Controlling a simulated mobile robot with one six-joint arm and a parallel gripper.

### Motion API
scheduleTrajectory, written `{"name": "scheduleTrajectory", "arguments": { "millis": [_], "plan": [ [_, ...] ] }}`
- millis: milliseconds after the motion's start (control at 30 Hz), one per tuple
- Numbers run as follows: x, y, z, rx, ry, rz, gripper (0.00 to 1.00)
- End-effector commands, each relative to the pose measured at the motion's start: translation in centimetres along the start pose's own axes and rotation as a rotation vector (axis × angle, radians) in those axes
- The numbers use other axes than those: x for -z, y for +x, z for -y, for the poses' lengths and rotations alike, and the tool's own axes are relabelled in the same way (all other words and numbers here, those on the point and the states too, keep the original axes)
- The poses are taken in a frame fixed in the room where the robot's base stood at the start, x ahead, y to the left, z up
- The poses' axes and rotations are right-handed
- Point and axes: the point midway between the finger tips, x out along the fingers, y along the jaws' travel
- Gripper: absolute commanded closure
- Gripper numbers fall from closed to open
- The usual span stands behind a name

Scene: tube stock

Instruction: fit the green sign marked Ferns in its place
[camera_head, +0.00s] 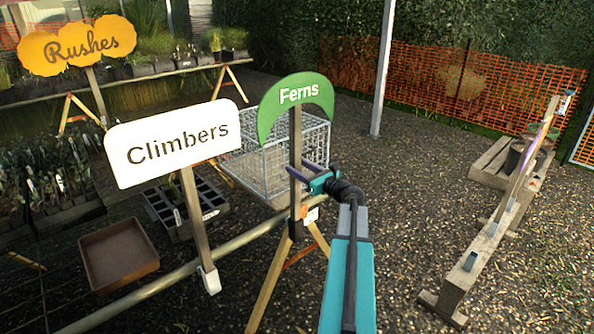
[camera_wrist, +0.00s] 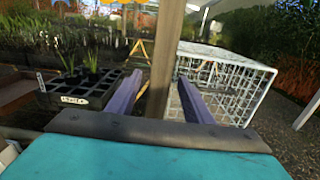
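The green arched sign marked Ferns (camera_head: 298,94) stands about upright on a wooden stake (camera_head: 295,146) in the head view. The stake's lower end is near the rail and trestle top; I cannot tell how it is seated. My gripper (camera_head: 302,176) is at the stake below the sign. In the wrist view its two purple fingers (camera_wrist: 161,84) lie either side of the stake (camera_wrist: 164,60). A narrow gap shows on the left of the stake, so the fingers look open around it. The sign's face is out of the wrist view.
The white Climbers sign (camera_head: 172,143) stands left on the rail (camera_head: 150,290); the orange Rushes sign (camera_head: 78,48) is behind. A wire basket (camera_head: 268,170) lies just behind the Ferns stake. A low wooden rack (camera_head: 470,262) stands right. The gravel between is clear.

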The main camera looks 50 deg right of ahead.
Motion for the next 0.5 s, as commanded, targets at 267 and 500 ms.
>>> {"name": "scheduleTrajectory", "arguments": {
  "millis": [267,500],
  "plan": [
    [0.2,-0.3,0.0,0.001,-0.001,-0.002,0.53],
    [0.2,-2.3,-0.1,0.001,-0.001,-0.002,0.53]
  ]
}}
